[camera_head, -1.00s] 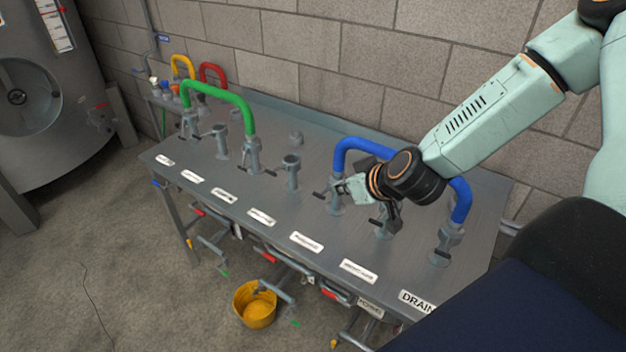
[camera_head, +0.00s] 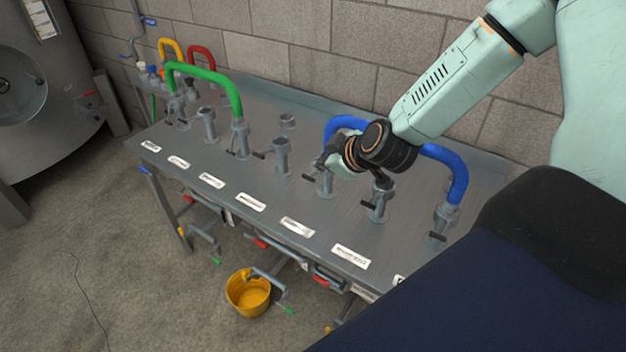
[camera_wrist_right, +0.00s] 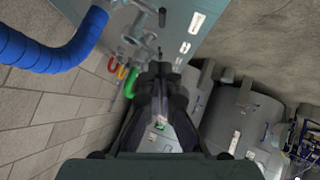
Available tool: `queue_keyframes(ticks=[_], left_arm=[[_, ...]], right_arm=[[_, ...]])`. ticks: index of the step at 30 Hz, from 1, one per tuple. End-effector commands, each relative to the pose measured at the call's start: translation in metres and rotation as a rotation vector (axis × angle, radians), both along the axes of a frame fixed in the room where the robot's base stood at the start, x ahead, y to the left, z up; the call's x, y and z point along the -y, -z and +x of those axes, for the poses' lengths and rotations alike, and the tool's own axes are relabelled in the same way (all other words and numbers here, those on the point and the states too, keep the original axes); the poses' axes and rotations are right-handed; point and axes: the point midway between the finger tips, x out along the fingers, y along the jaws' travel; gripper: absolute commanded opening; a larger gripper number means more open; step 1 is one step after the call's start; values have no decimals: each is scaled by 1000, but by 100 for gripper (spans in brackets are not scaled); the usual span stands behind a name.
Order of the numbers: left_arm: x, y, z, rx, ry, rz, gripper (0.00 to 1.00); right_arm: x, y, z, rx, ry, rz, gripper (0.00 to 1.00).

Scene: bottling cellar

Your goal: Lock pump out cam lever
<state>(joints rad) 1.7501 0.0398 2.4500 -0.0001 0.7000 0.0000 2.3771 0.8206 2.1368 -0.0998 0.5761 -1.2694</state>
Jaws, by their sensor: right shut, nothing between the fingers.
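A blue hose (camera_head: 452,172) arches between two cam-lever ports on the steel bench, its left port (camera_head: 325,184) and right port (camera_head: 444,220). Small dark levers stick out from the ports, such as the left one (camera_head: 308,177) and the one on the middle port (camera_head: 367,204). The port labels are too small to read, so I cannot tell which is pump out. My right gripper (camera_head: 327,157) is shut and empty, close to the hose's left end; my wrist partly hides the hose. Its fingers (camera_wrist_right: 158,72) point along the bench in the wrist view. My left gripper is not in view.
A green hose (camera_head: 212,75) joins two ports further left, with open ports (camera_head: 282,150) between. Yellow (camera_head: 170,46) and red (camera_head: 203,54) hoses stand at the back. A block wall (camera_head: 285,50) closes the back. A yellow bucket (camera_head: 248,294) is on the floor.

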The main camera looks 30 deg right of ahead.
Motion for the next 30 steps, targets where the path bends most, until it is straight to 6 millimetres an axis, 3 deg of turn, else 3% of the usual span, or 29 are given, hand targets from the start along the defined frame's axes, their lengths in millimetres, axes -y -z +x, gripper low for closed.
queue_keyframes(ticks=[13, 21, 30], left_arm=[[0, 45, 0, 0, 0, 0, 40], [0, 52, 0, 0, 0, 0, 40], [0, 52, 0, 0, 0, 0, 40]], right_arm=[[-2, 47, 50, -2, -6, -5, 0], [10, 75, 54, -1, -1, 1, 0], [12, 79, 55, 0, -2, 1, 0]])
